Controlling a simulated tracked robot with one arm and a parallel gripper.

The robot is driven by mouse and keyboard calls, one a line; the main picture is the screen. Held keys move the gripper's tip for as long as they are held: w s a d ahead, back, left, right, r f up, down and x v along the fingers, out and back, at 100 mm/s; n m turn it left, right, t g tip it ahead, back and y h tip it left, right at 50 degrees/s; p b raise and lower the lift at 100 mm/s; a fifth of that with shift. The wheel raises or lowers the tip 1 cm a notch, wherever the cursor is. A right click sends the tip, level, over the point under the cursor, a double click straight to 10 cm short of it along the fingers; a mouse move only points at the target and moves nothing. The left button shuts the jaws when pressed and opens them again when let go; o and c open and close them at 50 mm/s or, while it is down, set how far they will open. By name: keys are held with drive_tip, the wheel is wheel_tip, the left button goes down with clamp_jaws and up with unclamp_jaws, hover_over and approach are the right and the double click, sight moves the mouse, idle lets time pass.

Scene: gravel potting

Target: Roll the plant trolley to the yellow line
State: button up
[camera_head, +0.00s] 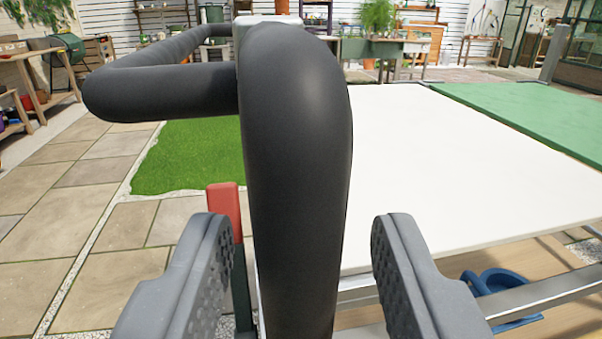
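A thick black tubular handle (297,150), apparently the plant trolley's, fills the middle of the view. Its upright part stands close in front of me, and its crossbar (165,92) runs off to the left. My gripper (305,235) is open, with one finger on each side of the upright part. A gap shows between the bar and the right finger; the left finger is very near the bar. Most of the trolley is hidden behind the handle. No yellow line is visible.
A white-topped table (430,160) stands close on the right, with a green surface (540,115) beyond it. A blue object (500,290) lies below. A red-topped post (224,205) stands behind the left finger. Paving (80,200) is open at left, beside grass (190,160).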

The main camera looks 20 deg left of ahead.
drive_tip(key=shift+x, duration=0.8)
clamp_jaws()
drive_tip(key=shift+d, duration=0.1)
drive_tip(key=shift+r, duration=0.1)
